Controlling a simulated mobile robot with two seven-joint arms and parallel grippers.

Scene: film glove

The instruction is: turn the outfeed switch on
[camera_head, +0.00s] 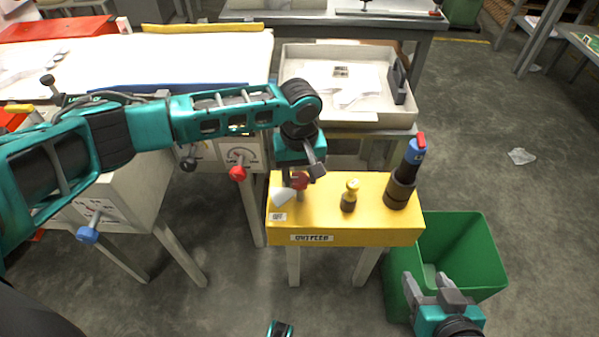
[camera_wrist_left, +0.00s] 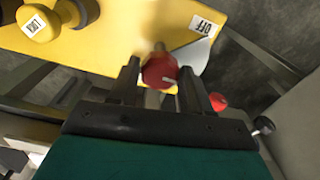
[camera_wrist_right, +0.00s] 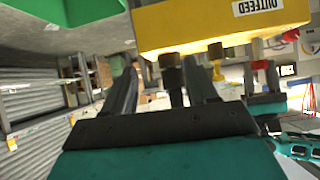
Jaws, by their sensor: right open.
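The outfeed switch is a red knob (camera_wrist_left: 160,71) on the yellow box (camera_head: 330,222) marked OUTFEED. An OFF label (camera_wrist_left: 203,27) lies beside the knob. In the head view the red knob (camera_head: 300,181) stands under my left gripper (camera_head: 302,172), which partly hides its surroundings. In the left wrist view my left gripper (camera_wrist_left: 162,75) is open, with the knob between its two fingers; I cannot tell whether they touch it. My right gripper (camera_head: 441,284) is open and empty, low at the box's front right. It also shows in the right wrist view (camera_wrist_right: 165,80).
On the same box stand a yellow knob (camera_head: 350,193) and a dark post with a blue and red top (camera_head: 414,152). A green bin (camera_head: 470,245) stands at the right. A white tray (camera_head: 350,112) is behind. Red (camera_head: 237,173) and blue (camera_head: 88,235) knobs are at the left.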

